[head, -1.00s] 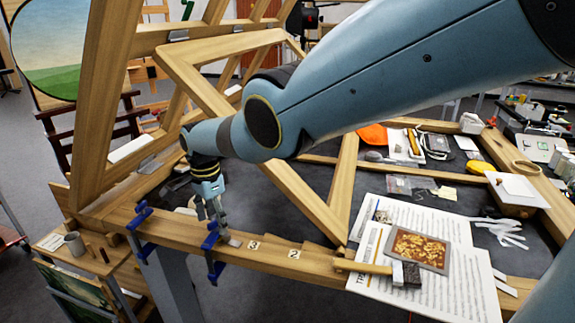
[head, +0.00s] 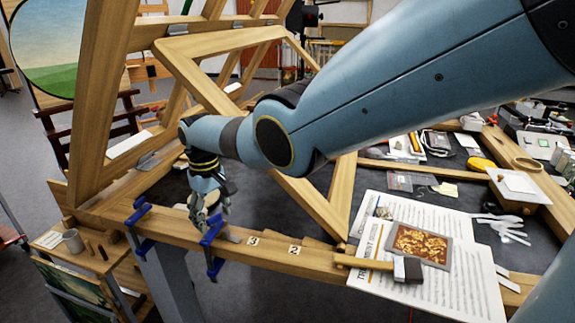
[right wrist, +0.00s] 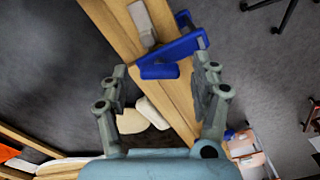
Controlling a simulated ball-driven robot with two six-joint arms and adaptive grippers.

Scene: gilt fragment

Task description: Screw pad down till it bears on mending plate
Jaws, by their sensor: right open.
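Two blue clamps sit on the front wooden rail (head: 170,232). The right-hand clamp (head: 212,238) also shows in the right wrist view (right wrist: 178,48), with a blue bar end (right wrist: 160,71) between my fingers. A grey metal plate, likely the mending plate (right wrist: 142,22), lies on the rail beside that clamp; its end (head: 232,238) shows in the head view. My right gripper (right wrist: 160,85) is open, its fingers apart on either side of the blue bar end, not visibly touching it. The clamp's pad and its gap to the plate cannot be made out. My left gripper is out of view.
The left-hand clamp (head: 138,216) grips the rail close by. A hammer (head: 400,268) lies on printed sheets with a framed gilt fragment (head: 420,245). Slanted frame bars (head: 305,200) rise behind my gripper. Pale pieces (right wrist: 152,113) lie by the rail.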

